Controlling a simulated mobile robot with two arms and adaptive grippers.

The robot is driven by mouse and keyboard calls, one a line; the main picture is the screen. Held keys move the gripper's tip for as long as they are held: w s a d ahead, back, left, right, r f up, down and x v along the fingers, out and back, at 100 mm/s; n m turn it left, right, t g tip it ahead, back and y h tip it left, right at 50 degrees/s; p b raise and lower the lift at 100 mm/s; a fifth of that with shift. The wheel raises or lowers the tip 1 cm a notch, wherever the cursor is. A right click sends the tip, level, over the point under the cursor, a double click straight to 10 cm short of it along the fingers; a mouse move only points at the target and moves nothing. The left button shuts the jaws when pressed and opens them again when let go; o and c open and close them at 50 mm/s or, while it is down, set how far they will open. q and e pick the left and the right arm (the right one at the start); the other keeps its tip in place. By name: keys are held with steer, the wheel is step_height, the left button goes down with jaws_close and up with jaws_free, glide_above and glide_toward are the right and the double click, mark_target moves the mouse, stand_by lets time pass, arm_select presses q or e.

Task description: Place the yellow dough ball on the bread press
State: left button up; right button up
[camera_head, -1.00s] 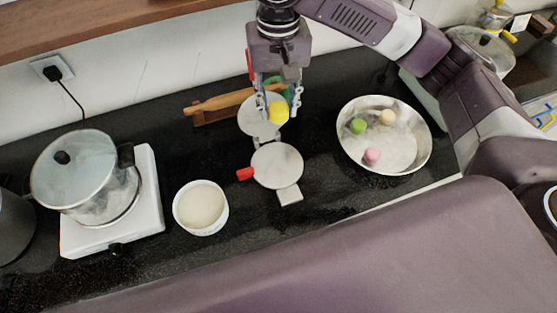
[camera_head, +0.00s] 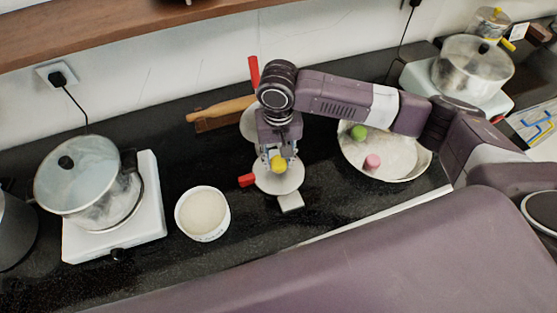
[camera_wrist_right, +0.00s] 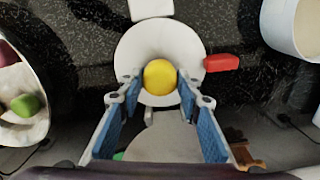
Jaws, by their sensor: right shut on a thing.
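The yellow dough ball (camera_head: 279,163) is held between the fingertips of my right gripper (camera_head: 278,160), which points down. The bread press (camera_head: 290,183) stands open on the dark counter, with a near round plate and a far plate (camera_head: 248,124) partly hidden behind my arm. The ball is over the near plate; I cannot tell whether it touches it. In the right wrist view, the ball (camera_wrist_right: 160,77) sits between the blue-padded fingers, with the near plate (camera_wrist_right: 160,37) behind it. My left gripper is out of view.
A metal bowl (camera_head: 420,165) to the right holds a green ball (camera_head: 358,132) and a pink ball (camera_head: 372,162). A white bowl (camera_head: 203,212) is left of the press. A lidded pot (camera_head: 85,172) on a white burner is farther left. A rolling pin (camera_head: 220,109) lies behind.

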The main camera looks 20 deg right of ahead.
mark_target(278, 165)
steer(key=shift+f, duration=0.8)
steer(key=shift+f, duration=0.1)
steer(key=o, duration=1)
step_height(278, 165, up, 12)
steer(key=shift+r+b, duration=0.15)
steer(key=shift+b, duration=0.45)
